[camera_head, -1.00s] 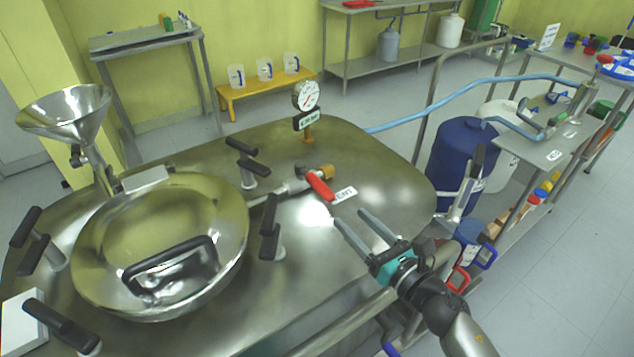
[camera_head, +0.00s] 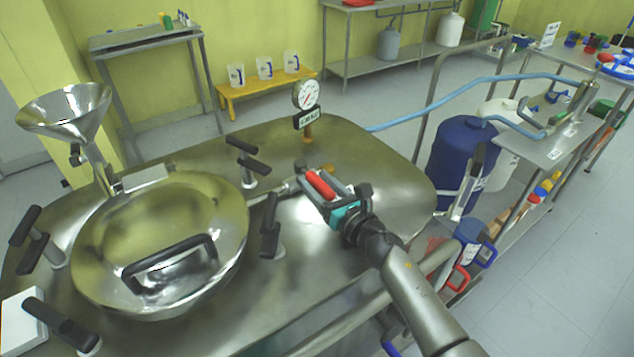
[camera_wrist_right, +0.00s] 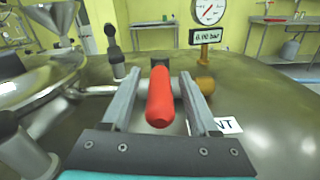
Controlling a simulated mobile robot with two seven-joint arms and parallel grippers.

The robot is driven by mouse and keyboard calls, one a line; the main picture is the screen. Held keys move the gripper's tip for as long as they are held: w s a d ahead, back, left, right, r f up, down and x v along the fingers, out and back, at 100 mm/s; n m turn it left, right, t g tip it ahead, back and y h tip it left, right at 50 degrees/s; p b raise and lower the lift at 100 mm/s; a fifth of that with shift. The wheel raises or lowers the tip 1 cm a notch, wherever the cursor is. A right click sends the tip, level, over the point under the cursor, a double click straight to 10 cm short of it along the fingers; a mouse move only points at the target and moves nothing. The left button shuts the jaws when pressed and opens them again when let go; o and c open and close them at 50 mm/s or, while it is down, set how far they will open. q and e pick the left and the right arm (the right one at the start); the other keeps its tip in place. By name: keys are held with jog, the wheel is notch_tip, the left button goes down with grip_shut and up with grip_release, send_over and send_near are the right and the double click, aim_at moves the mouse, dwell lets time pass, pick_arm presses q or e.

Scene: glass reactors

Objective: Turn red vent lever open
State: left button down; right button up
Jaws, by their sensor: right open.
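The red vent lever (camera_head: 319,184) sits on a short metal pipe on top of the steel reactor lid (camera_head: 370,160). It also shows in the right wrist view (camera_wrist_right: 160,97), its red grip pointing toward the camera. My right gripper (camera_head: 314,178) is open, with one finger on each side of the lever. In the wrist view a gap shows between the red grip and each finger (camera_wrist_right: 159,97). The white vent label (camera_wrist_right: 228,125) is partly hidden behind the right finger. My left gripper is not in view.
A pressure gauge (camera_head: 306,95) stands on the lid just behind the lever. Black-handled clamps (camera_head: 270,225) and the round domed hatch (camera_head: 160,240) are to the left. A funnel (camera_head: 66,112) rises at far left. A blue drum (camera_head: 460,150) stands right of the reactor.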

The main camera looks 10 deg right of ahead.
jog(key=shift+w, duration=0.1)
jog(key=shift+c, duration=0.3)
grip_shut()
dwell(1.1)
